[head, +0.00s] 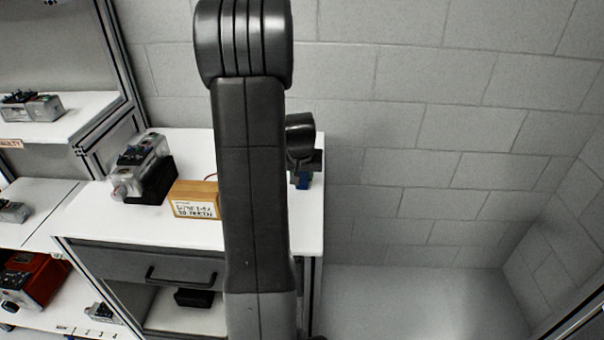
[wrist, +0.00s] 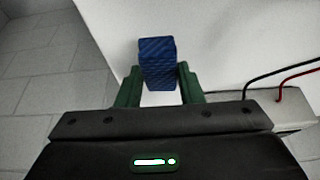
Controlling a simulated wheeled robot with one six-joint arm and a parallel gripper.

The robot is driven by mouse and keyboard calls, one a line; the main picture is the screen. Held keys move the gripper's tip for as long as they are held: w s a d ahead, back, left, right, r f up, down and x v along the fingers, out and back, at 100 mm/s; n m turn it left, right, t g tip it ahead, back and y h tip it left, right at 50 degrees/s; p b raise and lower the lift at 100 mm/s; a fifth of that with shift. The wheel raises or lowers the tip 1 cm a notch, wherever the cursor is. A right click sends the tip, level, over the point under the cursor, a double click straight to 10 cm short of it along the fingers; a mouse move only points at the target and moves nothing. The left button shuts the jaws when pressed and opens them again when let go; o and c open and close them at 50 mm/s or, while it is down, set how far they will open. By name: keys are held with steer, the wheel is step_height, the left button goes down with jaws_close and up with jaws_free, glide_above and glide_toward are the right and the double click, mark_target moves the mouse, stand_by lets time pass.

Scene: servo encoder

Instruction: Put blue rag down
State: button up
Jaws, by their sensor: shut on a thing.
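The blue rag (wrist: 157,60) shows as a blue, striped block in the wrist view, between the two green fingers of my gripper (wrist: 158,88). My gripper is shut on it, over or near the white tabletop (wrist: 220,45). In the head view a small part of the blue rag (head: 303,181) shows under my gripper (head: 302,170) at the right side of the white table. My arm hides much of the middle of the head view. I cannot tell whether the rag touches the tabletop.
A wooden box with a label (head: 194,200) and a grey servo unit (head: 143,168) stand on the tabletop at left. Black and red wires (wrist: 290,76) run at right in the wrist view. A drawer (head: 150,269) is below. The table's right edge is close to my gripper.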

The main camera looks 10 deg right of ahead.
steer(key=shift+f, duration=0.15)
steer(key=o, duration=0.9)
steer(key=shift+r, duration=0.35)
steer(key=v, duration=1.1)
steer(key=shift+s+a+r+b, duration=0.1)
steer(key=shift+s+r+b, duration=0.2)
